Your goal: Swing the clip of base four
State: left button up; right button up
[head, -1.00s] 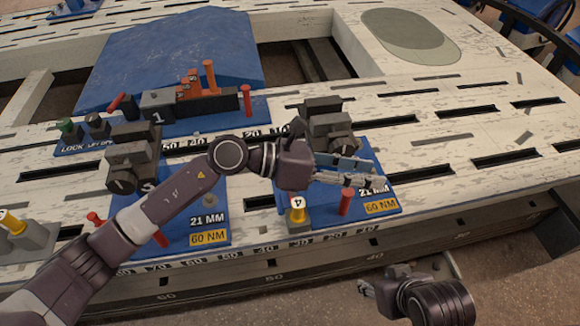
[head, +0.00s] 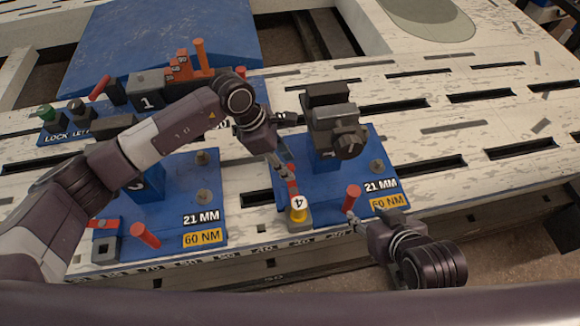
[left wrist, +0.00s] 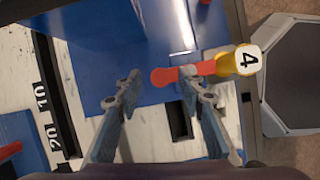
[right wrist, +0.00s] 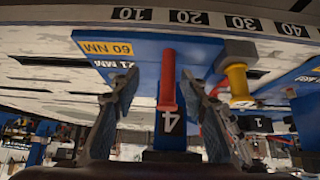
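Base four is a blue plate (head: 325,190) at the bench's front edge with a dark clamp block (head: 335,118) on its post. At its front left corner is a clip with a yellow knob tagged 4 (head: 298,214); its red lever (left wrist: 180,74) shows in the left wrist view. My left gripper (head: 285,166) is open above the lever; one finger overlaps it in the left wrist view, and contact is unclear. My right gripper (head: 352,222) is open at the front edge. A red peg (right wrist: 167,80) stands between its fingers in the right wrist view.
A second blue base (head: 180,220) with a red peg (head: 145,236) lies left, partly behind my left arm. A rack with an orange stepped piece (head: 190,68) stands behind. The slotted bench top right of base four is clear.

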aim_at(293, 186)
pick_arm(q)
jog(key=shift+x, duration=1.2)
pick_arm(e)
jog(key=w+r, duration=0.1)
jog(key=w+a+r+t, duration=0.1)
jog(key=shift+w, duration=0.3)
pick_arm(q)
jog(key=shift+c, duration=0.2)
grip_shut()
